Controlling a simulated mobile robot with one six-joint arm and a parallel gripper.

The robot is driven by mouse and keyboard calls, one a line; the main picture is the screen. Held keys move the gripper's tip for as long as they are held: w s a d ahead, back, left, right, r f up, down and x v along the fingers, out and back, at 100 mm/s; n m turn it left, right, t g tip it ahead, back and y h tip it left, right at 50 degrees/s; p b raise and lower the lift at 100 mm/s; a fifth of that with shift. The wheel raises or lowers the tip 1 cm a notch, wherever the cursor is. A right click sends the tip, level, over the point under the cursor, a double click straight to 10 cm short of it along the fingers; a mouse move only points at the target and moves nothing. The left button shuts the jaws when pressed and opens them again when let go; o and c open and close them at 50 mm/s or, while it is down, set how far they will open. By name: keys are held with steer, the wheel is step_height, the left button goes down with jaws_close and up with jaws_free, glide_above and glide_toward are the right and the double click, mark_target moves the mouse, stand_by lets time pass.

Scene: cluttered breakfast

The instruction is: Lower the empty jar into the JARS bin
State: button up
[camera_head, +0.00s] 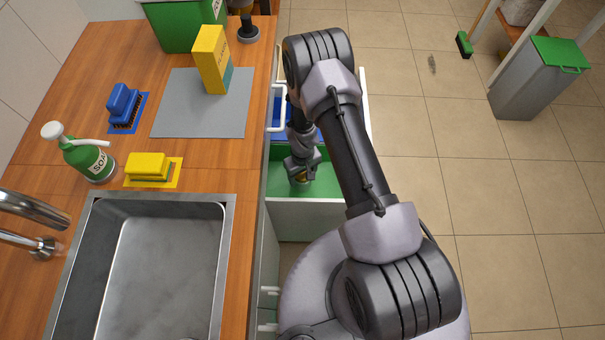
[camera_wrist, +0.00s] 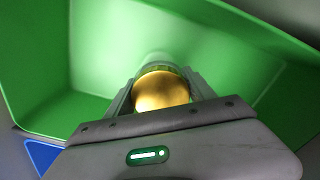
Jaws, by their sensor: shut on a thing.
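My gripper (camera_head: 301,172) is down in the pulled-out drawer, over the green bin (camera_head: 325,183). It is shut on the jar (camera_head: 301,179), whose gold lid (camera_wrist: 161,91) shows between the two fingers in the wrist view. The wrist view looks down into the green bin (camera_wrist: 95,60), with its walls around the jar and its inside otherwise empty where visible. The jar's lower part is mostly hidden by its lid, and I cannot tell whether it touches the bin floor. No JARS label is readable on the bin.
A blue bin (camera_head: 281,112) sits farther back in the same drawer. The counter at left holds a yellow box (camera_head: 212,58) on a grey mat (camera_head: 180,122), a soap bottle (camera_head: 89,160) and a sink (camera_head: 160,270). The tiled floor (camera_head: 500,200) at right is mostly clear.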

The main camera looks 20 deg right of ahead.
steer(key=o, duration=1.6)
step_height(320, 180, up, 17)
steer(key=p, duration=0.7)
steer(key=shift+r, duration=0.15)
